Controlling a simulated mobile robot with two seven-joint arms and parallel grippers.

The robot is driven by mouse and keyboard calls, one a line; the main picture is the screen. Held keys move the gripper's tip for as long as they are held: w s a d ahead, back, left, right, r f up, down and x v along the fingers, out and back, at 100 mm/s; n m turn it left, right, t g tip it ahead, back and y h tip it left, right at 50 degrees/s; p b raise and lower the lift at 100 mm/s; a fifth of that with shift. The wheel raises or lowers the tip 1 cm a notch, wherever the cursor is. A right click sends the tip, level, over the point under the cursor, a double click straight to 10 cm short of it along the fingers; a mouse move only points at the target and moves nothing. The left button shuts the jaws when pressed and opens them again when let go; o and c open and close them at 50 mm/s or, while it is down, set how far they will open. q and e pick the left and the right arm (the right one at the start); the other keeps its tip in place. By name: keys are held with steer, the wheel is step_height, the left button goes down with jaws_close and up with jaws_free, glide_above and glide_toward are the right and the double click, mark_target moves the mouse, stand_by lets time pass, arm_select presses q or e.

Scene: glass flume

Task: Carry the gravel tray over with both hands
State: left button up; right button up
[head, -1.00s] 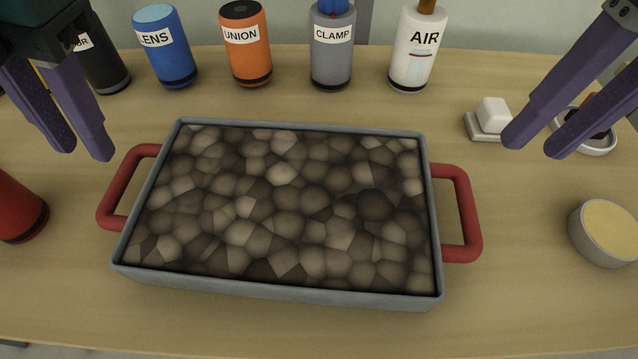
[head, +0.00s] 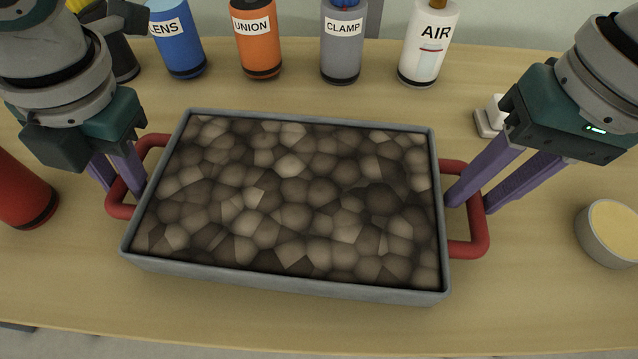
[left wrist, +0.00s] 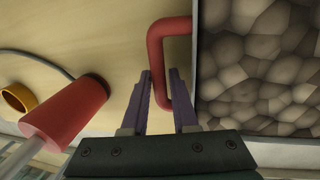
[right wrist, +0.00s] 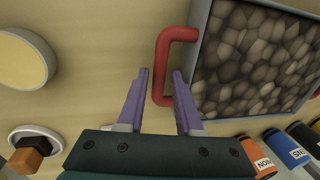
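The gravel tray (head: 290,285) is a grey rectangular tray full of brown-grey stones, flat on the wooden table, with a red handle at each end. My left gripper (head: 122,196) is at the left handle (head: 117,200), its open fingers on either side of the bar; the left wrist view shows the handle (left wrist: 153,45) reaching between the fingertips. My right gripper (head: 467,208) is at the right handle (head: 480,232), open, one finger inside the loop and one outside. In the right wrist view the handle (right wrist: 162,60) lies between its fingertips. Neither gripper is closed on its bar.
Labelled bottles stand behind the tray, among them the orange UNION bottle (head: 258,40) and the white AIR bottle (head: 428,45). A red bottle (head: 22,195) is at left, a round bowl (head: 608,235) at right, and a white block (head: 494,115) behind right. The table's front strip is clear.

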arm_select(q)
steer(key=shift+f, duration=0.1)
arm_select(e)
steer(key=shift+f, duration=0.1)
arm_select(q)
steer(key=shift+c, duration=0.3)
arm_select(e)
steer(key=shift+c, duration=0.2)
arm_select(q)
steer(key=c, duration=0.3)
arm_select(e)
steer(key=c, duration=0.3)
arm_select(q)
jaws_close()
arm_select(e)
jaws_close()
